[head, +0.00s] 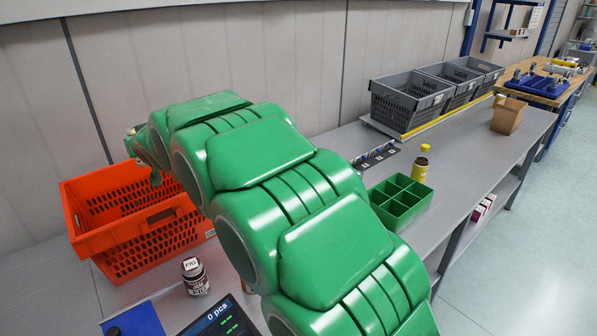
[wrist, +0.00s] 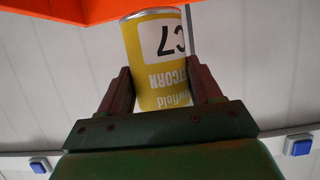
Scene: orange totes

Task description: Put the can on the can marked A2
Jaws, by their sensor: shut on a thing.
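My gripper (wrist: 164,88) is shut on a yellow sweetcorn can (wrist: 160,55) in the wrist view. One finger presses on each side of it. Its label reads upside down and carries a mark that looks like C7, partly cut off by the curve. In the head view my gripper (head: 148,168) is at the far end of my green arm, above the orange tote (head: 140,222); the held can is hidden there. An orange edge also shows at the top of the wrist view (wrist: 60,10). No can marked A2 is visible in either view; the tote's inside is mostly hidden.
A jar marked FIG (head: 195,277) stands in front of the tote, near a scale display (head: 222,318) and a blue mat (head: 137,322). Right of my arm are a green divided box (head: 401,203), a yellow-capped bottle (head: 421,165) and grey crates (head: 410,103).

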